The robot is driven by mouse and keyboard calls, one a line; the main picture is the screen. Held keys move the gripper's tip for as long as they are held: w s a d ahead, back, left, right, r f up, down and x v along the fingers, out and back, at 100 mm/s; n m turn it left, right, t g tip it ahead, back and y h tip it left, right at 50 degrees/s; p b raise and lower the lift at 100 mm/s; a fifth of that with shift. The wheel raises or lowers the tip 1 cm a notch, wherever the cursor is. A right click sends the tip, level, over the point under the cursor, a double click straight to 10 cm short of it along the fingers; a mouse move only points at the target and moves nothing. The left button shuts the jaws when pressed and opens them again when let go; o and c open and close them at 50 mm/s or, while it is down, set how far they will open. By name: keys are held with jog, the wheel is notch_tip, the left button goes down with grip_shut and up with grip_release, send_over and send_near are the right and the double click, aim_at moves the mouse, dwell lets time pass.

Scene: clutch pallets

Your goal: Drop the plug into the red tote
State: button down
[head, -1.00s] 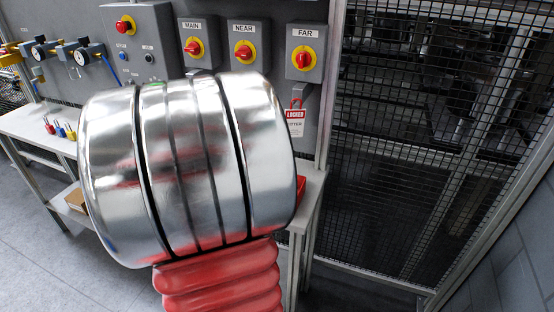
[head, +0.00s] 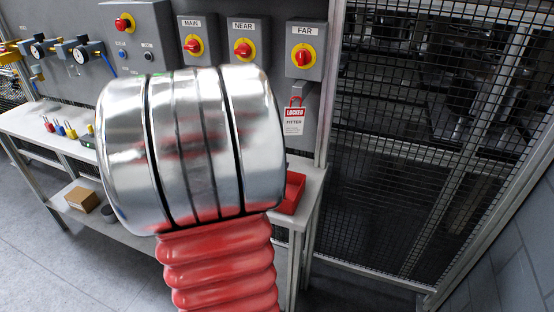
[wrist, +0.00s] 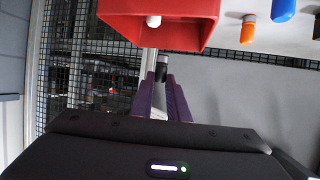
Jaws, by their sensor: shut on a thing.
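My gripper (wrist: 163,97) shows in the wrist view, its two purple fingers shut on the plug (wrist: 162,70), a small dark cylinder with a grey end. The red tote (wrist: 120,24) is just beyond the fingertips at the top of that view. A small white rounded thing (wrist: 153,21) shows at the tote. In the head view the red tote (head: 292,192) sits at the right end of the bench, partly covered by my arm. My gripper and the plug are hidden behind my arm there.
Mesh fencing (head: 420,120) stands at right. An orange piece (wrist: 248,29) and a blue piece (wrist: 284,10) are beside the tote.

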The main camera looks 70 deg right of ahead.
jog(key=shift+f, duration=1.65)
jog(key=c, duration=1.6)
grip_release()
jog(key=shift+c, duration=0.2)
jog(key=v, duration=1.3)
jog(key=shift+w+a+r, duration=0.15)
jog(key=shift+w+a, duration=0.05)
jog(key=shift+a, duration=0.15)
